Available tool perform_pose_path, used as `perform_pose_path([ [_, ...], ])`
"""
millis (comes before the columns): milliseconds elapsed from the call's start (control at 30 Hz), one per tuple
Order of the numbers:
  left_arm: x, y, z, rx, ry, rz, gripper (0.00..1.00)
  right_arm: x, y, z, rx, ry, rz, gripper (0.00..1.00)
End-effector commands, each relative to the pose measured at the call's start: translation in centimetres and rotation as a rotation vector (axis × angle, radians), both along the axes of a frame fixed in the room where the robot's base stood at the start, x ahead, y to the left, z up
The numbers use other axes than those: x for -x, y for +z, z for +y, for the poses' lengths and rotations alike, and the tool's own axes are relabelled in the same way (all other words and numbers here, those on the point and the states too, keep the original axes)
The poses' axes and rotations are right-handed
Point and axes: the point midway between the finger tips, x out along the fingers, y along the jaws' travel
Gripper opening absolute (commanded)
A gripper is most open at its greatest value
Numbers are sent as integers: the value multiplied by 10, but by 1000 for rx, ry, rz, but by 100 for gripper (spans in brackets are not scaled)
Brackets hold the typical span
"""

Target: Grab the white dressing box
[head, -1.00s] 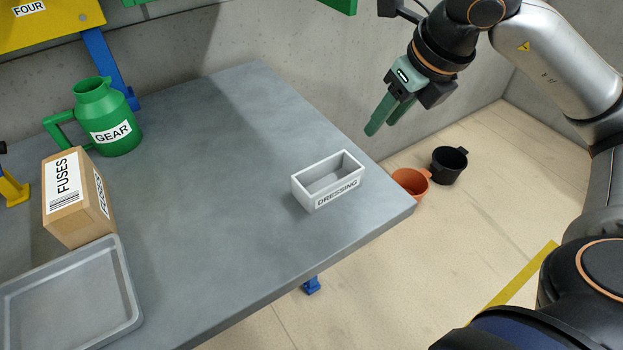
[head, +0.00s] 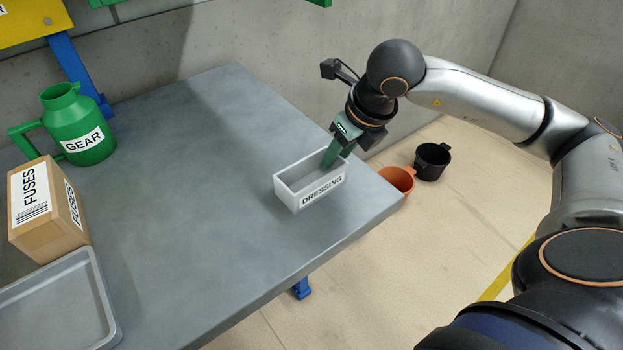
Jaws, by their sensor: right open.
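The white dressing box (head: 288,196) is an open-topped rectangular bin labelled DRESSING. It sits upright on the grey table near its right edge and looks empty. My right gripper (head: 330,164) is open, with green fingers pointing down at the box's far right end. One finger overlaps the box's opening in the picture; the other is partly hidden. I cannot tell whether a finger touches the wall. My left gripper is not in view.
On the grey table (head: 190,200) stand a green GEAR jug (head: 75,120), a cardboard FUSES box (head: 45,215) and a grey tray (head: 60,300), all at left. An orange cup (head: 398,180) and a black cup (head: 432,162) show beyond the right edge. The table's middle is clear.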

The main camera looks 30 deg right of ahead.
Motion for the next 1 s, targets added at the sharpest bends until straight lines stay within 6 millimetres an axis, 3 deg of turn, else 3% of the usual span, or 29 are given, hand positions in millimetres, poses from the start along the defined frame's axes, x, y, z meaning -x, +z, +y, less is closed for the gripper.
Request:
perform_pose_path([
  [100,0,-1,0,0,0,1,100,-4,-11,0,0,-2,1,41],
  [367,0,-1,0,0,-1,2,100,-5,-13,0,0,-1,0,41],
  [733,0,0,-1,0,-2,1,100,-5,-12,0,0,-1,-1,0],
  [1000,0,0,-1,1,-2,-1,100,-5,-12,0,0,-1,-1,0],
])
